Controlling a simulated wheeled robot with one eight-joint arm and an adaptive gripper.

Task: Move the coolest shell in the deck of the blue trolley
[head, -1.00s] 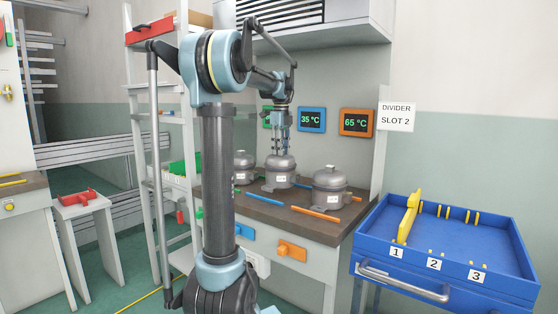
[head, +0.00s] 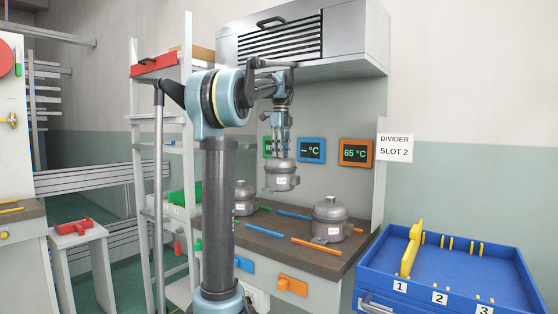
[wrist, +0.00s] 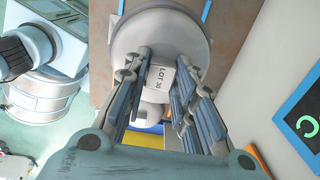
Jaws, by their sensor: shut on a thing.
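My gripper (head: 281,152) is shut on the top of a grey shell (head: 280,179) and holds it above the bench, in front of the blue display (head: 312,150), which reads "-- °C". In the wrist view the held shell (wrist: 133,40) lies between the fingers (wrist: 163,75), with a label reading about "LOT 30". A second shell (head: 331,222) stands on the bench at right, by the orange display (head: 356,153) reading 65 °C. A third shell (head: 242,201) stands at left, partly behind my arm; the green display (head: 268,149) is partly hidden. The blue trolley (head: 470,265) is at lower right.
A yellow divider (head: 410,252) stands at slot 1 of the trolley; the deck right of it looks empty. A sign (head: 395,147) reads DIVIDER SLOT 2. Blue and orange bars lie on the bench (head: 275,235). A vent hood (head: 300,45) overhangs it.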

